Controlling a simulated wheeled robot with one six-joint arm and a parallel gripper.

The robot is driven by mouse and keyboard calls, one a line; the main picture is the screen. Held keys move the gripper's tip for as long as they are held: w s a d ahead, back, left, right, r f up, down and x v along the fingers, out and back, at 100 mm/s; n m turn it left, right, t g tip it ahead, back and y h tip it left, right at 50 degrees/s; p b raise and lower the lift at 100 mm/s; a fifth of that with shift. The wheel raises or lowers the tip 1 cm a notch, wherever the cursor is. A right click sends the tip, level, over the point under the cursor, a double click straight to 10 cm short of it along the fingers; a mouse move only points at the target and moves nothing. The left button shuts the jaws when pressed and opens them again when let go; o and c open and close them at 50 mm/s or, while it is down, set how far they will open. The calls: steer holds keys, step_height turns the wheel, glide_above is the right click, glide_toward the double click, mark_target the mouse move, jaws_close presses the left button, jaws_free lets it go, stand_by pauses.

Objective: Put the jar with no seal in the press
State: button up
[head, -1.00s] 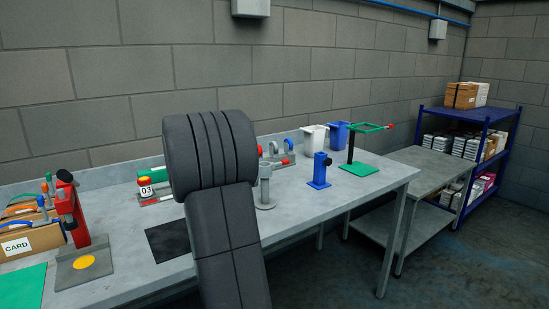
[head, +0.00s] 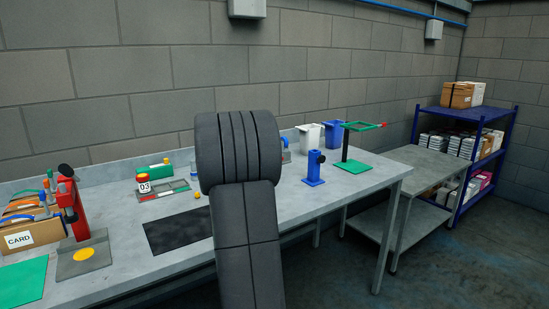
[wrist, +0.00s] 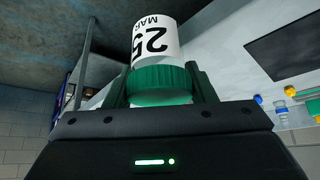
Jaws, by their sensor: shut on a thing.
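In the wrist view my gripper (wrist: 160,88) is shut on a jar (wrist: 155,45) with a green ribbed lid and a white label reading 25 MAR. In the head view my arm hides the gripper and this jar. The red press (head: 75,210) stands at the left on a grey base with a yellow disc (head: 83,254); no jar is on the disc. Another jar (head: 143,186), labelled 03, with a red lid, stands towards the back of the bench.
A dark mat (head: 178,232) lies mid-bench. A grey tray (head: 175,190) lies behind it. A CARD box (head: 28,238) and green mat (head: 22,281) are at the left. A blue post (head: 315,168), green stand (head: 357,165) and white and blue bins (head: 309,135) are at the right.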

steer(key=s+d+f+m, duration=0.1)
steer(key=s+d+f, duration=0.3)
steer(key=d+f, duration=0.1)
step_height(320, 180, up, 9)
steer(key=p, duration=0.9)
steer(key=shift+s+a+h, duration=0.15)
steer(key=shift+h, duration=0.25)
